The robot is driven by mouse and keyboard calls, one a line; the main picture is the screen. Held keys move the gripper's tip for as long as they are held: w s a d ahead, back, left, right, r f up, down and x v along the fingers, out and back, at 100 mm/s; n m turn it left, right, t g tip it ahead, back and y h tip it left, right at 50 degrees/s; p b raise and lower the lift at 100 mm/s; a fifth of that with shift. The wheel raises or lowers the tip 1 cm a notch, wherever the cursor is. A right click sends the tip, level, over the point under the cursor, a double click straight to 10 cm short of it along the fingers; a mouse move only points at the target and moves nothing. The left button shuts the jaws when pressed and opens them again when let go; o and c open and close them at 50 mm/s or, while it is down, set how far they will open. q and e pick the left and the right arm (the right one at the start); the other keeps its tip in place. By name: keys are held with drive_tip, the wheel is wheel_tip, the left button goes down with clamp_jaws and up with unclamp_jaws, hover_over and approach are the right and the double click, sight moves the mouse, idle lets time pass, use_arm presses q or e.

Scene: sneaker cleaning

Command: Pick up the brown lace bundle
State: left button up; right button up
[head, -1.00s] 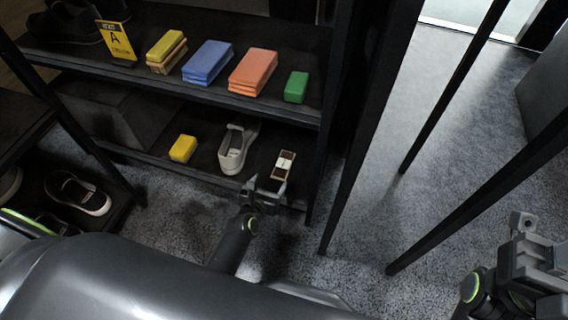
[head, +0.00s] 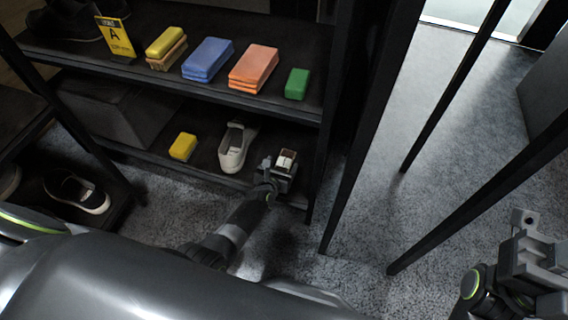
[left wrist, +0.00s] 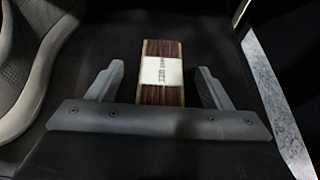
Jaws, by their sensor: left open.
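The brown lace bundle (left wrist: 162,72), with a white printed paper band around it, lies on the dark lower shelf. In the head view the bundle (head: 286,160) is partly hidden by my left gripper (head: 280,166). In the left wrist view my left gripper (left wrist: 162,84) is open. One finger is on each side of the bundle's near part, with a gap on both sides. My right gripper (head: 530,232) is at the lower right of the head view, far from the shelf; its fingers are unclear.
A grey-white shoe (head: 236,148) stands left of the bundle, and a yellow block (head: 183,146) is farther left. The upper shelf above holds blue blocks (head: 208,60), orange blocks (head: 254,68) and a green block (head: 297,84). A black shelf post (head: 322,150) is close on the right.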

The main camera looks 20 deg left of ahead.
sight(284, 160)
use_arm(q)
drive_tip(key=shift+b+x, duration=0.65)
drive_tip(key=shift+x, duration=0.95)
drive_tip(key=shift+d+r, duration=0.1)
drive_tip(key=c, duration=1)
drive_tip(key=shift+c, duration=0.2)
